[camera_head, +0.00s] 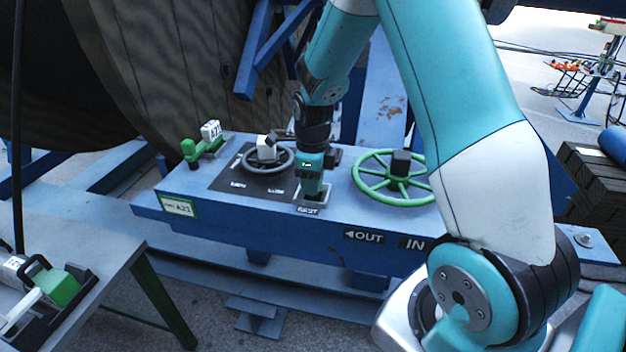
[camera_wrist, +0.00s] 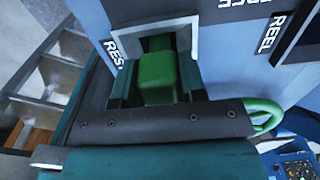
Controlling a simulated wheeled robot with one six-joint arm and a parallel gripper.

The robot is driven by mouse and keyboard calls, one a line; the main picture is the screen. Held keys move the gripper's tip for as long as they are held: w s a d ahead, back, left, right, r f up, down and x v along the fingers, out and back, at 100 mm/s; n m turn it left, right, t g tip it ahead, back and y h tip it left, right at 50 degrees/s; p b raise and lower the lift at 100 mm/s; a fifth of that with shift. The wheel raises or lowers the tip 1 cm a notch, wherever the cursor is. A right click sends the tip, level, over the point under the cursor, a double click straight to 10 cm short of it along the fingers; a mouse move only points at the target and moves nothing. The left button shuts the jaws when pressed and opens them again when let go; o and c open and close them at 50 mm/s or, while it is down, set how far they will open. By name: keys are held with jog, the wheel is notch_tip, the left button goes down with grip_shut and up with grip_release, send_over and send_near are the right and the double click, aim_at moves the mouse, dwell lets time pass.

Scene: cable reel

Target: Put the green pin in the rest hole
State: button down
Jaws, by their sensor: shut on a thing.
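My gripper (camera_head: 311,188) points down over the small grey plate (camera_head: 302,203) marked REST, at the front edge of the blue reel bench. In the wrist view my gripper (camera_wrist: 157,78) is shut on the green pin (camera_wrist: 159,72), whose blocky green head shows between the two fingers. A pale square rim (camera_wrist: 190,30) frames the pin, with the letters "RES" beside it. The rest hole itself is hidden below the pin and fingers, so I cannot tell how deep the pin sits.
A green handwheel (camera_head: 361,186) stands right of my gripper, and a smaller dark handwheel (camera_head: 285,164) left of it. A green latch (camera_head: 189,150) with a white tag (camera_head: 211,130) is further left. A side table (camera_head: 92,247) carries a green-and-white tool (camera_head: 62,288).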

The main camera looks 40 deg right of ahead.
jog(key=c, duration=0.6)
grip_release()
jog(key=shift+r, duration=0.1)
notch_tip(320, 180, up, 17)
jog(key=b, duration=0.3)
jog(key=shift+r, duration=0.15)
jog(key=s+a+f+n+y+b, duration=0.1)
jog(key=s+a+f+n+y, duration=0.1)
jog(key=s+a+n, duration=0.9)
jog(key=s+a+f+n+y, duration=0.2)
jog(key=s+a+n, duration=0.9)
jog(key=n, duration=1.3)
jog(key=shift+s+a+f+n+b, duration=0.15)
jog(key=shift+a+n+b, duration=0.05)
jog(key=shift+n+b, duration=0.15)
